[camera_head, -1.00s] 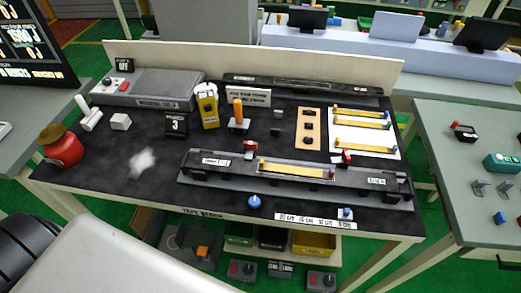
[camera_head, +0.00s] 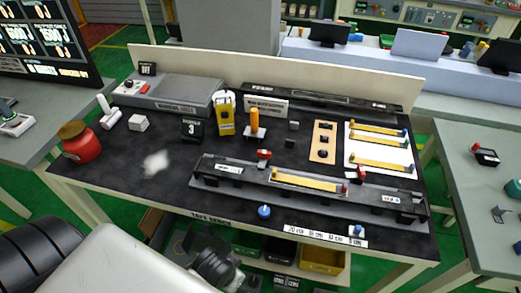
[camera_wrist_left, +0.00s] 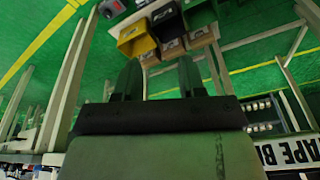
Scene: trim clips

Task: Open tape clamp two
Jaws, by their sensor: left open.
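A long dark fixture (camera_head: 320,205) lies along the front of the black-topped bench. A yellow tape strip (camera_head: 306,182) lies along it. One red clamp (camera_head: 264,155) stands near its left part and another red clamp (camera_head: 361,173) near the strip's right end. The clamp labels are too small to read, so I cannot tell which is number two. In the left wrist view, my left gripper (camera_wrist_left: 160,82) has its two dark fingers apart with nothing between them, away from the clamps. My right gripper is not in view.
A blue knob (camera_head: 264,211) and a white label strip (camera_head: 311,233) are at the bench's front edge. A red jar (camera_head: 81,145) stands at the left. A white board (camera_head: 379,158) with yellow strips lies at the right. Bins, including a yellow one (camera_head: 322,259), sit below.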

